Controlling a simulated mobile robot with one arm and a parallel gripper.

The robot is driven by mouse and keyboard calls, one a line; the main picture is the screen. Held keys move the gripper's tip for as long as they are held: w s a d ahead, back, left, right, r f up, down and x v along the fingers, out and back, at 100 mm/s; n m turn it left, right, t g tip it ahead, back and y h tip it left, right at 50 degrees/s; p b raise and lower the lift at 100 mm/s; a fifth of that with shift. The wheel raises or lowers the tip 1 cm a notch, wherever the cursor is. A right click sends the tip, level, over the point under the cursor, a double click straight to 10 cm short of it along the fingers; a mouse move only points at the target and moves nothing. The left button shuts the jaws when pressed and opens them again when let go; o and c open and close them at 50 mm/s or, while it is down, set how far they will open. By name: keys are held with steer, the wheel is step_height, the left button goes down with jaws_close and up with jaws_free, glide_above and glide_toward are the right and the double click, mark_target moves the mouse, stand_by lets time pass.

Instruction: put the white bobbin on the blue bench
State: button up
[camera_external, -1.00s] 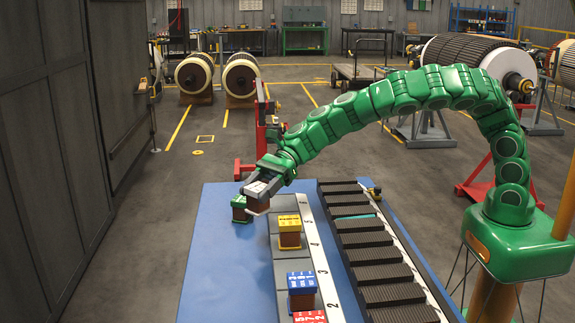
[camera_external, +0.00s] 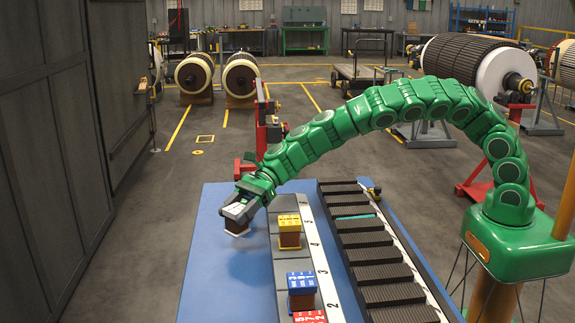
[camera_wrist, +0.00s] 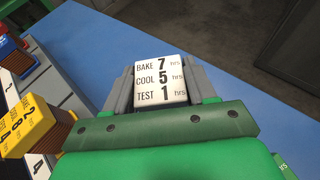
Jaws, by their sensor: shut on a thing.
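The white bobbin (camera_external: 237,228) has a dark brown winding and a white top, which shows in the wrist view (camera_wrist: 161,80) with the words BAKE 7, COOL 5, TEST 1. My gripper (camera_external: 237,212) is shut on it, with grey jaws (camera_wrist: 160,88) on both sides of the white top. The bobbin hangs over the left part of the blue bench (camera_external: 215,285). A soft shadow on the bench suggests a gap beneath it. The green bobbin is hidden behind my gripper in the external view.
A yellow bobbin (camera_external: 289,232), a blue bobbin (camera_external: 301,290) and a red bobbin (camera_external: 310,317) stand on the grey numbered strip. A rack of dark slats (camera_external: 375,255) lies to its right. The bench's front left is bare.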

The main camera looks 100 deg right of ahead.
mark_target(228, 232)
steer(key=shift+w+f, duration=0.15)
steer(key=shift+w, duration=0.05)
steer(key=shift+w+f, duration=0.2)
steer(key=shift+f, duration=0.1)
steer(key=shift+w+f, duration=0.1)
steer(key=shift+f, duration=1.5)
steer(key=shift+f, duration=0.15)
steer(key=o, duration=1.3)
steer(key=shift+c, duration=0.2)
steer(key=shift+v, duration=1.3)
steer(key=v, duration=0.9)
steer(key=shift+r, duration=0.25)
